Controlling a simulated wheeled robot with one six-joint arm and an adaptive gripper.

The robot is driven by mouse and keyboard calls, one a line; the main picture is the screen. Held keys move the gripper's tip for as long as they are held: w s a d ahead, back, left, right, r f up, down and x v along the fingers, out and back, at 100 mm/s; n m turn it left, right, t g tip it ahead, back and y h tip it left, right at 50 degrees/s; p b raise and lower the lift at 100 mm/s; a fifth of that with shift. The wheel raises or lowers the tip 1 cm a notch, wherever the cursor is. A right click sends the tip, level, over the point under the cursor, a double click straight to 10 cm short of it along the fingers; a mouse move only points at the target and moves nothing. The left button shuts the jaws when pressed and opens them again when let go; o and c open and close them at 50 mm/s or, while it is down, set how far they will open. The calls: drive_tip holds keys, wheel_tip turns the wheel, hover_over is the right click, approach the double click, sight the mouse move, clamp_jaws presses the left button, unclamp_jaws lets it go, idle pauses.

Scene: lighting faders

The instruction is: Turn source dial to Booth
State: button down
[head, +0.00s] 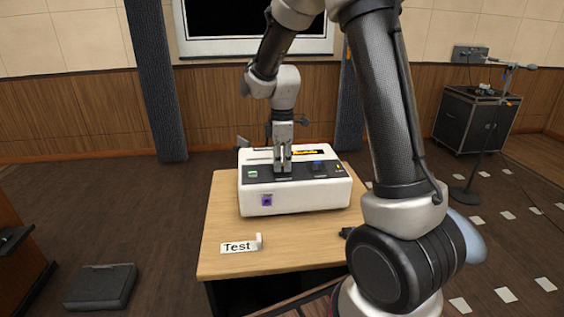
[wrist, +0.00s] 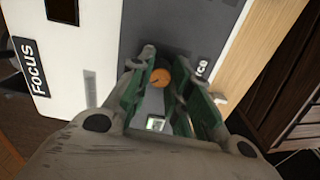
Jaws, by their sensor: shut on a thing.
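The white console (head: 310,197) with a dark top strip sits on the wooden table. My gripper (head: 283,163) points straight down onto that strip. In the wrist view its green-padded fingers (wrist: 163,82) are shut around a round orange dial (wrist: 160,77), with a dark mark on its face. A label ending in "ce" (wrist: 202,70) lies beside it, partly hidden by a finger, so this looks like the source dial. I cannot read any position names around it. In the head view my fingers hide the dial.
A "Focus" label (wrist: 35,68) is on the console's white part. The console also has a purple front socket (head: 267,200) and a blue part (head: 318,164) on top. A "Test" card (head: 238,246) stands on the bare front of the table (head: 285,250). A microphone stand (head: 480,150) is at right.

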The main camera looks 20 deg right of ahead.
sight(282, 164)
drive_tip(key=shift+n, duration=0.4)
drive_tip(key=c, duration=1.3)
unclamp_jaws()
wheel_tip(282, 164, up, 12)
